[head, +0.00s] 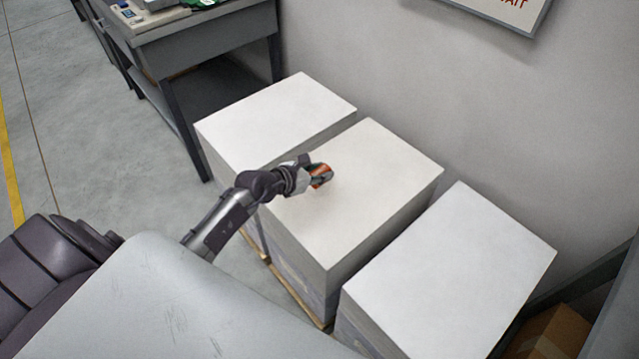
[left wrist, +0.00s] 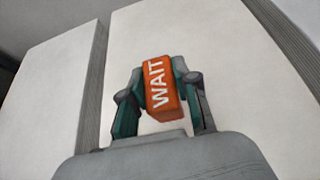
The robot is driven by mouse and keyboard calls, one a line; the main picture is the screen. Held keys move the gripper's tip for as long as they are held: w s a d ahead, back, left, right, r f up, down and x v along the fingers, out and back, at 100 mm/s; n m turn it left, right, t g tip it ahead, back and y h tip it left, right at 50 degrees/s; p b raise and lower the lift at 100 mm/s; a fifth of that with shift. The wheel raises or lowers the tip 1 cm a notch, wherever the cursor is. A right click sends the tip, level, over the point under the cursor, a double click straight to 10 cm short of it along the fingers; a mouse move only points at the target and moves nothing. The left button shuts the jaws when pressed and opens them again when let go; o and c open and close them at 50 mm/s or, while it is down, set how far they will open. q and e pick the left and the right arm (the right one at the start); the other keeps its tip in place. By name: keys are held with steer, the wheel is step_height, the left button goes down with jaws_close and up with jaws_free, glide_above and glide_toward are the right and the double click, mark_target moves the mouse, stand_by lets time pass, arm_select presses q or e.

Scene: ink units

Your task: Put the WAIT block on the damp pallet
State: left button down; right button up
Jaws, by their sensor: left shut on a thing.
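The WAIT block is orange with white letters and shows clearly in the left wrist view (left wrist: 163,88). My left gripper (left wrist: 160,92) is shut on it, one finger on each side. In the head view the left gripper (head: 320,174) holds the block (head: 322,172) over the middle paper stack (head: 372,185). I cannot tell whether the block touches the paper. Three white-topped stacks stand in a row: the left stack (head: 275,112), the middle one and the right stack (head: 450,270). The middle top looks slightly creamier. Wooden pallet edges (head: 295,292) show under the middle stack. My right gripper is not in view.
A grey workbench (head: 200,38) with items stands at the upper left. A wall is behind the stacks, with a sign (head: 508,10) at the top. A cardboard box (head: 550,335) sits at the lower right. Narrow gaps separate the stacks. The floor at the left is open.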

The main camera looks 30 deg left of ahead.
arm_select(q)
steer(key=shift+a+f, duration=0.2)
steer(key=shift+f, duration=0.1)
step_height(320, 180, down, 3)
steer(key=shift+r+b, duration=0.2)
steer(key=shift+b, duration=0.35)
steer(key=shift+f, duration=0.5)
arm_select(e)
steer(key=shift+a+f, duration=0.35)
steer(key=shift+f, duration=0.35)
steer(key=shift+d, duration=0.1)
arm_select(q)
steer(key=shift+f, duration=0.15)
steer(key=c, duration=0.9)
jaws_free()
steer(key=shift+o, duration=0.2)
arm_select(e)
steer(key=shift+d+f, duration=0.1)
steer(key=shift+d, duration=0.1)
